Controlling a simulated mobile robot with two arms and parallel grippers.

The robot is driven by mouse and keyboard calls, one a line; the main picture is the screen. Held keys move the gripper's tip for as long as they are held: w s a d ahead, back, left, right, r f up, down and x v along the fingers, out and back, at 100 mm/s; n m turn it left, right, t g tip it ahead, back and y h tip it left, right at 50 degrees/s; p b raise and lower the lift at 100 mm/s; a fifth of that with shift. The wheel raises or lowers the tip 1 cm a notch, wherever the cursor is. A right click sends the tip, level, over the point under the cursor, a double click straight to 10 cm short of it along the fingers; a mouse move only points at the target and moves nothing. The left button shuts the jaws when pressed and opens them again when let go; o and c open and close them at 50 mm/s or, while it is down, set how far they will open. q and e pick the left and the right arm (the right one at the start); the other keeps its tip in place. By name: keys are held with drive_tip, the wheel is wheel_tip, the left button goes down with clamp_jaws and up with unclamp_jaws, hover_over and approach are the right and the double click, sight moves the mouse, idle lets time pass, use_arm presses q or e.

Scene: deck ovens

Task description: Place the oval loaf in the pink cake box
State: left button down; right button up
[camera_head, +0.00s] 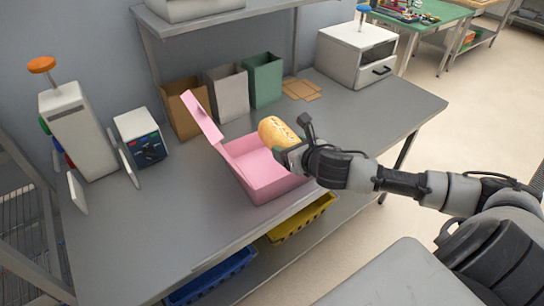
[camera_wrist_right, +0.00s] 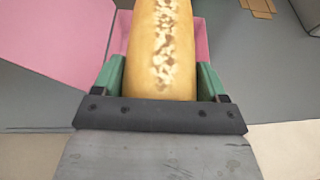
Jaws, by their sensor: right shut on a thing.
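The oval loaf (camera_head: 277,133), golden with pale scoring, is held by my right gripper (camera_head: 285,154) over the pink cake box (camera_head: 258,180). The box stands on the grey table with its lid open toward the left. In the right wrist view the loaf (camera_wrist_right: 162,50) lies between the green fingers of my gripper (camera_wrist_right: 160,85), with the box's pink wall (camera_wrist_right: 203,45) behind it. I cannot tell whether the loaf touches the box floor. My left gripper is not in view.
Brown, grey and green bags (camera_head: 265,80) stand behind the box on the table. A white oven-like unit (camera_head: 352,55) is at the back right, and a white machine (camera_head: 80,130) is at the left. Yellow (camera_head: 300,220) and blue (camera_head: 212,279) bins sit below. Bare table lies left of the box.

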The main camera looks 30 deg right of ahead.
drive_tip(key=w+f, duration=0.1)
drive_tip(key=w, duration=0.1)
drive_tip(key=w+a+f, duration=0.1)
drive_tip(key=w+a+f+p, duration=0.1)
drive_tip(key=w, duration=0.1)
drive_tip(key=shift+w+a+f, duration=0.15)
drive_tip(key=shift+w+f, duration=0.1)
drive_tip(key=shift+w, duration=0.05)
wheel_tip(320, 180, down, 4)
drive_tip(key=shift+f+p, duration=0.1)
drive_tip(key=shift+p, duration=0.2)
drive_tip(key=shift+f+b, duration=0.3)
drive_tip(key=shift+f, duration=0.25)
drive_tip(key=o, duration=1)
drive_tip(key=shift+o, duration=0.2)
